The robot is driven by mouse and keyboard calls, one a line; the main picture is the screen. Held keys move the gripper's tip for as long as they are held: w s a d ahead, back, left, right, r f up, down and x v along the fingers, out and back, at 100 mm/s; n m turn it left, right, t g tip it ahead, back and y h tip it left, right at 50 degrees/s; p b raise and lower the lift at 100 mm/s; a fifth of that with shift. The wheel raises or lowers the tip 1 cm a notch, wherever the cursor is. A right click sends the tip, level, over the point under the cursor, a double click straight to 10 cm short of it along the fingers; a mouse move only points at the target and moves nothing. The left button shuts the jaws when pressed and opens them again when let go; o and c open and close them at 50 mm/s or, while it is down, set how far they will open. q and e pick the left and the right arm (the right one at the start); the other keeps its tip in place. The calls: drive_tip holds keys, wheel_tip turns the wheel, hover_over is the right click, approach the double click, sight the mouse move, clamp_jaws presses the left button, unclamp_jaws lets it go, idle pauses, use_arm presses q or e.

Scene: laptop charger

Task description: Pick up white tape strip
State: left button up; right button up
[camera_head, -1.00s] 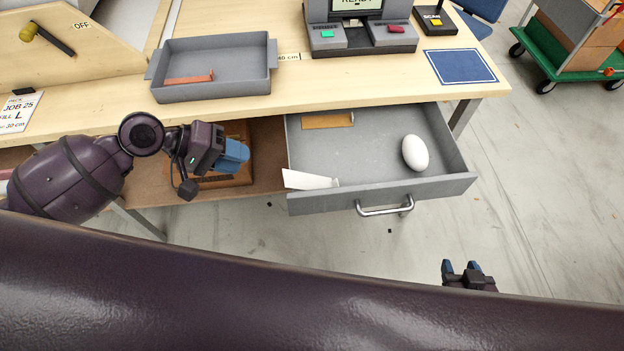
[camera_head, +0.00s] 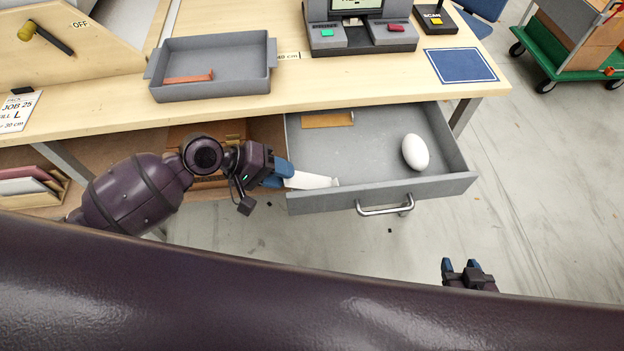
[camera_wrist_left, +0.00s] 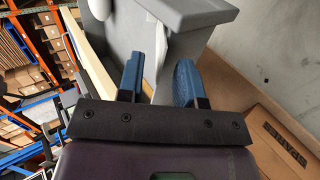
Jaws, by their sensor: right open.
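The white tape strip (camera_head: 312,181) lies at the front left corner of the open grey drawer (camera_head: 375,160), its left end at the drawer's left wall. My left gripper (camera_head: 284,173) is at that left end, its blue fingertips overlapping it in the head view. In the left wrist view my left gripper (camera_wrist_left: 158,78) has its blue fingers apart, with a pale surface between them. I cannot tell whether the fingers touch the strip. My right gripper (camera_head: 462,266) is open and empty, low at the right, away from the drawer.
The drawer also holds a white egg-shaped object (camera_head: 415,152) and a brown strip (camera_head: 328,119). A grey tray (camera_head: 225,85) with a reddish strip (camera_head: 188,78) stands on the table above. A brown box sits left of the drawer, partly behind my left arm.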

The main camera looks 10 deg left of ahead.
use_arm(q)
drive_tip(key=shift+d, duration=0.1)
clamp_jaws()
use_arm(e)
drive_tip(key=shift+s+d+f, duration=0.1)
drive_tip(key=shift+s+f, duration=0.1)
drive_tip(key=shift+s, duration=0.3)
drive_tip(key=shift+w+r, duration=0.1)
drive_tip(key=shift+w, duration=0.15)
